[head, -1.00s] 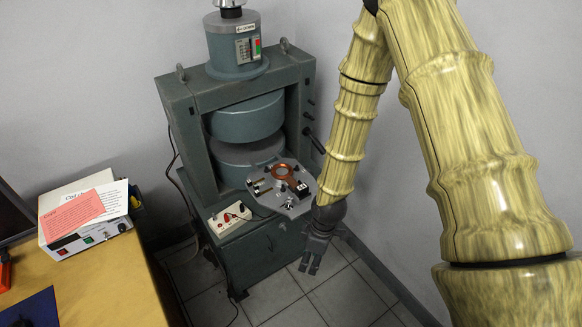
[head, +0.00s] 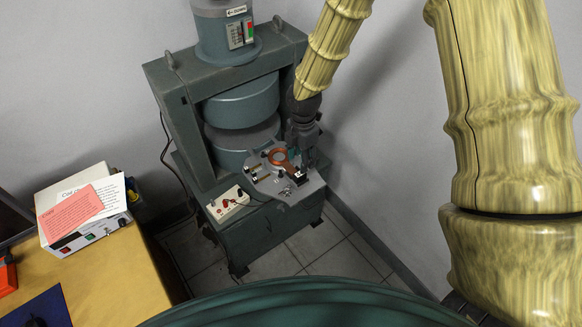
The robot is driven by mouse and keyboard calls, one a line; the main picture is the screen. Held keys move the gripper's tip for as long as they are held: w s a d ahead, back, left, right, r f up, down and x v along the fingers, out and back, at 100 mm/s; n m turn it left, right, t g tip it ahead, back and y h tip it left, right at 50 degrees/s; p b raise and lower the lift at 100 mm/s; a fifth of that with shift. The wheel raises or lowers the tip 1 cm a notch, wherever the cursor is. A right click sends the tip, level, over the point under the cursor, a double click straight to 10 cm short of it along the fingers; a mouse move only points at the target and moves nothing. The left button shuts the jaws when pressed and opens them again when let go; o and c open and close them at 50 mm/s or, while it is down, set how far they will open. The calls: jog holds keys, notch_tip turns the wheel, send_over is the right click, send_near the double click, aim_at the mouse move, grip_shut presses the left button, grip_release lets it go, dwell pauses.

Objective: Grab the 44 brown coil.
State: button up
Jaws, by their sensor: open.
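My gripper (head: 309,163) points down over the right side of the plate, to the right of the ring and close to the handle end. It is small in the picture and dark. Whether it touches the coil or the plate cannot be told.
The grey-green magnet (head: 240,104) with two round poles stands behind the plate. A white switch box (head: 228,204) sits left of the plate. A wooden desk (head: 118,272) at left holds a power box (head: 86,243) with papers. Tiled floor lies in front.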

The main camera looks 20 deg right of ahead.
aim_at(297, 176)
jog(key=shift+f+p, duration=1.25)
jog(key=shift+f, duration=2.15)
jog(key=shift+s, duration=0.1)
jog(key=shift+c, duration=0.4)
grip_shut()
